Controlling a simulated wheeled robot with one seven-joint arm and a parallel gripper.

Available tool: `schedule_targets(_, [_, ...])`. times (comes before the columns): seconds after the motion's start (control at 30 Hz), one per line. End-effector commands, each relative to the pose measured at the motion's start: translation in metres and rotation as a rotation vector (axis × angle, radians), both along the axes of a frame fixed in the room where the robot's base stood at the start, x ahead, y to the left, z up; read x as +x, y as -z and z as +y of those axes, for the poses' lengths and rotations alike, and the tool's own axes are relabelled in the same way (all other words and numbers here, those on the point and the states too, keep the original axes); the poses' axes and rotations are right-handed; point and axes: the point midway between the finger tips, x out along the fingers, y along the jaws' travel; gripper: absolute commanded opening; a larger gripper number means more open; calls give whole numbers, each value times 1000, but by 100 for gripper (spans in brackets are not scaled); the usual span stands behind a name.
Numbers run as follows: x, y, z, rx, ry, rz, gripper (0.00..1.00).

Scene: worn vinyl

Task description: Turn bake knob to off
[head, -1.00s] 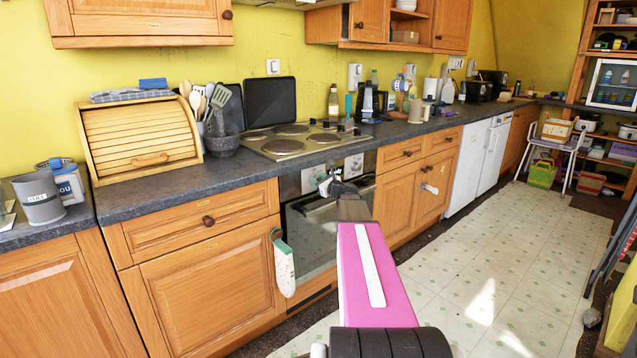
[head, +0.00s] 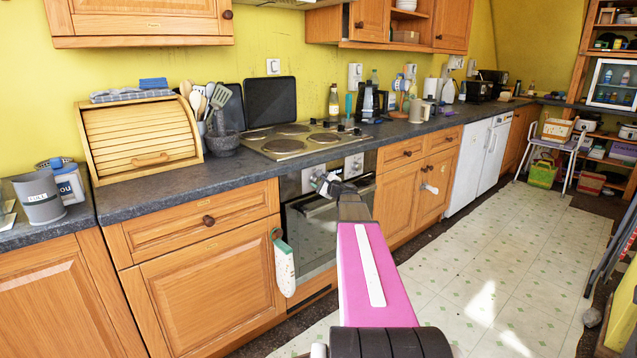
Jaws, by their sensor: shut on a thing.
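The oven (head: 330,233) is built in under the counter, with a glass door and a pale control panel. Knobs (head: 354,166) show on the right part of the panel. My gripper (head: 320,181) is at the left part of the panel, at the end of my pink arm. It is shut on a knob there, which its fingers mostly hide. The knob's marking and its pointer are too small and covered to read, so I cannot tell its setting.
The hob (head: 278,151) with several round plates lies on the counter above the oven. A oven mitt (head: 283,264) hangs at the cabinet left of the oven. A wooden bread box (head: 140,138) stands on the counter at left. The vinyl floor (head: 480,260) at right is clear.

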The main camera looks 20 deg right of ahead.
Motion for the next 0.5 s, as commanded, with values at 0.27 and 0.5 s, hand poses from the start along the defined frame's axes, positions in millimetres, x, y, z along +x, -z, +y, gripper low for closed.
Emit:
schedule_targets(0.27, [-1,1,1,-248,-1,-89,17])
schedule_targets(0.5, [-1,2,1,-461,-1,-167,17])
